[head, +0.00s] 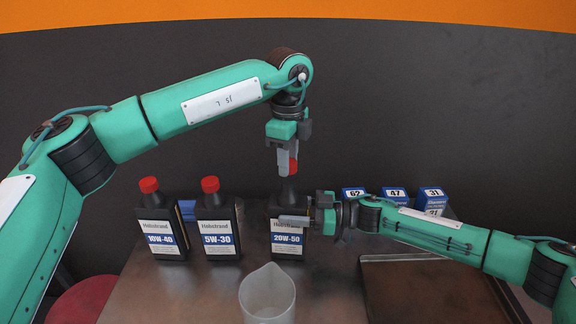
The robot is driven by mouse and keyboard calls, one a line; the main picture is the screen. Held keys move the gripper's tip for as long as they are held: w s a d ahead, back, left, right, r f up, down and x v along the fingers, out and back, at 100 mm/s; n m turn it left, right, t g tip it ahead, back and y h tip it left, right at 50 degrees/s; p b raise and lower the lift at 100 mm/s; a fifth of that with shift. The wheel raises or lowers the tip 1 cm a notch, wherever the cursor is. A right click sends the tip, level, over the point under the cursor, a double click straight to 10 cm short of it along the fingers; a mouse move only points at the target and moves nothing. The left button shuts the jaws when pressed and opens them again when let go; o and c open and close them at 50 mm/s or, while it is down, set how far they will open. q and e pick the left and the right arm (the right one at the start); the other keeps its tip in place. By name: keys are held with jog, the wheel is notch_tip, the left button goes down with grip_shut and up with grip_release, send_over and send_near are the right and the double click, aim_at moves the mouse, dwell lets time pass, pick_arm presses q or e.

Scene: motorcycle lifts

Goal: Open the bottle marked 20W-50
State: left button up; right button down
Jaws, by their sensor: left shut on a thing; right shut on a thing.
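The black bottle marked 20W-50 (287,249) stands upright on the workbench, to the right of two similar bottles. Its red cap (293,168) shows beside the fingers of my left gripper (288,160), which points straight down from above and is shut on the cap. My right gripper (296,222) comes in from the right and is shut on the bottle's body, across the upper part of its label. The gripper fingers hide part of the cap and part of the label.
Bottles marked 10W-40 (161,228) and 5W-30 (217,230), with red caps, stand to the left. A clear measuring jug (267,297) stands in front. Blue and white boxes (395,194) are behind my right arm. A flat brown tray (415,300) lies at the right.

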pick_arm(q)
notch_tip(320, 180, up, 2)
pick_arm(e)
jog(key=shift+c, duration=2.4)
grip_release()
